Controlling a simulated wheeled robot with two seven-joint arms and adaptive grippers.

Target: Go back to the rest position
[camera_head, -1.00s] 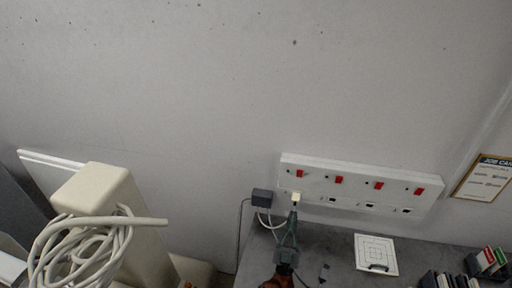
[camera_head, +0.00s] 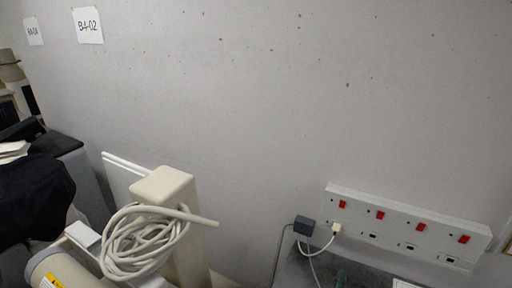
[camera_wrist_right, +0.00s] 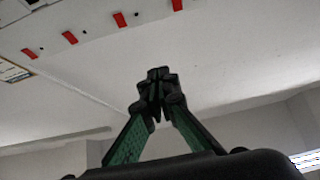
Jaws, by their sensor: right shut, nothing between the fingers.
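My right gripper shows in the right wrist view (camera_wrist_right: 157,92), with green finger links and black fingertips closed together and nothing between them. In the head view only a small green part of it (camera_head: 341,279) shows at the bottom edge, below the socket strip. The white socket strip (camera_head: 400,228) with red switches is on the wall, and its switches also show at the top of the right wrist view. A pale plug (camera_head: 336,228) sits at the strip's left end, with a white cable hanging from it. My left gripper is not in view.
A dark adapter box (camera_head: 304,225) is beside the plug. A cream post (camera_head: 165,190) with a coiled pale cable (camera_head: 142,240) stands left of it. A dark covered cart (camera_head: 40,190) is at the far left. Wall labels (camera_head: 88,26) hang above. A grey worktop lies below the strip.

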